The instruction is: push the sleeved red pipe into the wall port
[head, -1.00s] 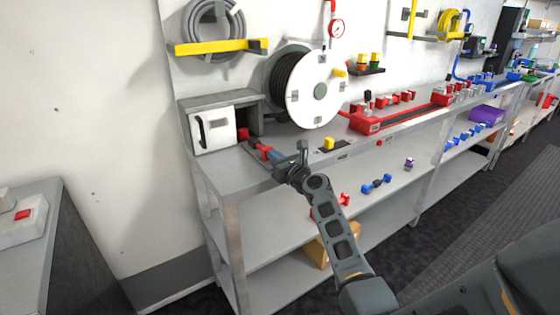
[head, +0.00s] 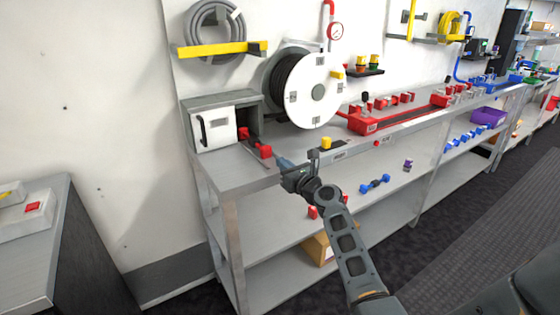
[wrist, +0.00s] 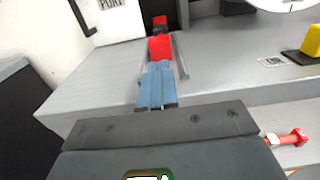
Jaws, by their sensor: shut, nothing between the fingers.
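The red pipe (head: 264,151) lies on the bench top at its left end, and its far red part (head: 243,133) is at the dark opening beside the white box (head: 214,128). How deep it sits in the opening cannot be seen. In the wrist view the pipe's near red end (wrist: 160,47) is straight ahead of my fingers. My gripper (head: 283,162) is shut and empty, its blue fingertips just short of the pipe's near end in the head view. The fingers also show in the wrist view (wrist: 157,86). A label ending in "PORT" (wrist: 110,4) is on the white box.
A hose reel (head: 318,92) stands behind the pipe. A yellow-topped block (head: 326,143) sits to the right near the front edge, and a long red unit (head: 400,115) lies farther right. Red and blue fittings (head: 375,183) lie on the lower shelf.

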